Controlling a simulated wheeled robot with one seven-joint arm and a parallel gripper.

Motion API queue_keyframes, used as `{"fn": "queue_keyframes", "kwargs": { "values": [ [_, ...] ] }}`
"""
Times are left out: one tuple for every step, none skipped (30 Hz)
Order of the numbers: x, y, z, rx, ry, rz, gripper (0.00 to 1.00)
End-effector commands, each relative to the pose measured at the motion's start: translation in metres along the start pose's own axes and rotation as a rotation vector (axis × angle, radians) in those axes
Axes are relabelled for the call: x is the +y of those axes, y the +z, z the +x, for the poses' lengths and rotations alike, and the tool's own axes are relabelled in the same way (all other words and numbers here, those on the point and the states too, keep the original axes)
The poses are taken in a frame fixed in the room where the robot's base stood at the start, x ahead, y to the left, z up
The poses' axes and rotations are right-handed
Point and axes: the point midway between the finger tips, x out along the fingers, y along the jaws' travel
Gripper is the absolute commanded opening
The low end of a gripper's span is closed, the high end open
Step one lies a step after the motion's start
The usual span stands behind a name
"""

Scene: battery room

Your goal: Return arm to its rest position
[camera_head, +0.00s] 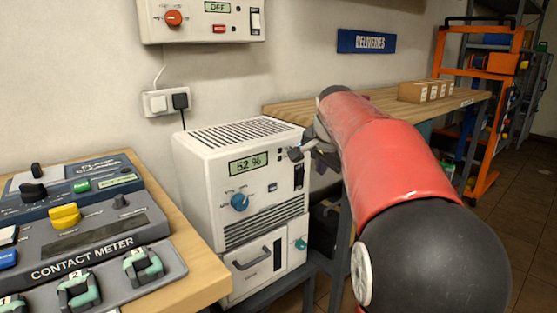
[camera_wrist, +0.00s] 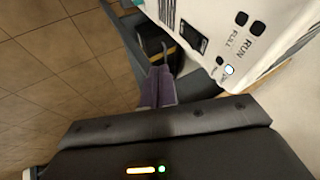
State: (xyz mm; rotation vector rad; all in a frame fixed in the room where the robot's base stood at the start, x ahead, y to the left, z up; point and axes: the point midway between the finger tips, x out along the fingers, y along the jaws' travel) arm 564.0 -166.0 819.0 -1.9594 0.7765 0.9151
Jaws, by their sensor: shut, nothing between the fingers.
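My red and black arm (camera_head: 385,160) reaches forward from the lower right in the head view. My gripper (camera_head: 297,153) is at its far end, close to the upper right front of a white dehumidifier-like unit (camera_head: 205,190). I cannot tell from the head view whether it touches the unit. In the wrist view my gripper (camera_wrist: 158,82) is shut and empty, beside the unit's panel (camera_wrist: 225,30). That panel has RUN and FULL labels, a small lit light and a dark rocker switch (camera_wrist: 193,39). In the head view the unit's display reads 52 %.
A contact meter (camera_head: 95,240) and other devices sit on a wooden bench (camera_head: 195,265) at left. A wall box (camera_head: 200,20) reads OFF. A wooden shelf (camera_head: 380,105) holds small cartons (camera_head: 425,91) behind my arm. An orange rack (camera_head: 490,100) stands at right, with open tiled floor beside it.

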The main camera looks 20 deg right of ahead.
Motion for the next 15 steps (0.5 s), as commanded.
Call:
{"fn": "queue_keyframes", "kwargs": {
  "values": [
    [0.000,0.000,0.000,0.000,0.000,0.000,0.00],
    [0.000,0.000,0.000,-0.001,0.000,-0.001,0.00],
    [0.001,0.002,-0.002,-0.003,-0.001,-0.007,0.00],
    [0.002,0.005,-0.003,-0.006,-0.002,-0.017,0.00],
    [0.003,0.009,-0.006,-0.010,-0.005,-0.030,0.00],
    [0.007,0.018,-0.011,-0.018,-0.009,-0.057,0.00],
    [0.010,0.027,-0.016,-0.027,-0.013,-0.085,0.00],
    [0.015,0.037,-0.021,-0.037,-0.018,-0.119,0.00],
    [0.022,0.053,-0.030,-0.050,-0.026,-0.172,0.00],
    [0.029,0.067,-0.036,-0.063,-0.032,-0.218,0.00],
    [0.037,0.082,-0.043,-0.075,-0.039,-0.269,0.00],
    [0.049,0.103,-0.051,-0.090,-0.049,-0.342,0.00],
    [0.059,0.119,-0.056,-0.101,-0.056,-0.398,0.00],
    [0.069,0.135,-0.061,-0.112,-0.063,-0.455,0.00],
    [0.083,0.156,-0.066,-0.125,-0.071,-0.530,0.00]
  ]
}}
